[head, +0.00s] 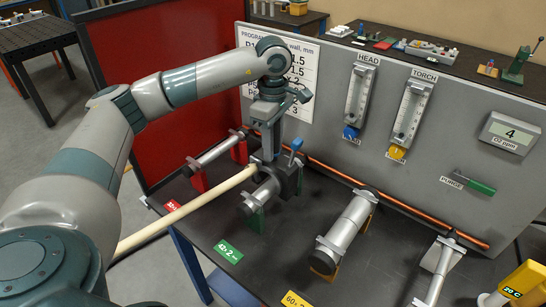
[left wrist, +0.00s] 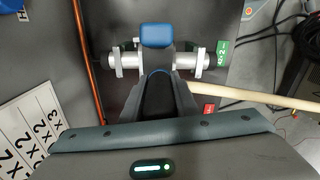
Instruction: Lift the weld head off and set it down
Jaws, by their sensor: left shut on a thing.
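The weld head (head: 288,178) is a dark block with a blue lever (head: 296,145). It sits at the steel tube (head: 258,195) by the green "42x2" label, and a thick cream hose (head: 185,212) runs from it to the lower left. My left gripper (head: 269,152) points down and is shut on the weld head. In the left wrist view my left gripper's dark fingers (left wrist: 160,98) reach toward the blue lever (left wrist: 157,35), with the tube (left wrist: 187,60) crossing behind. I cannot tell whether the head is clear of the tube. My right gripper is out of view.
More tubes on stands lie on the dark bench, one (head: 215,150) left and one (head: 347,232) right. A grey panel (head: 330,100) with HEAD and TORCH flow meters stands behind, with a copper pipe (head: 345,178) along its foot. Bare bench shows near the green label (head: 228,251).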

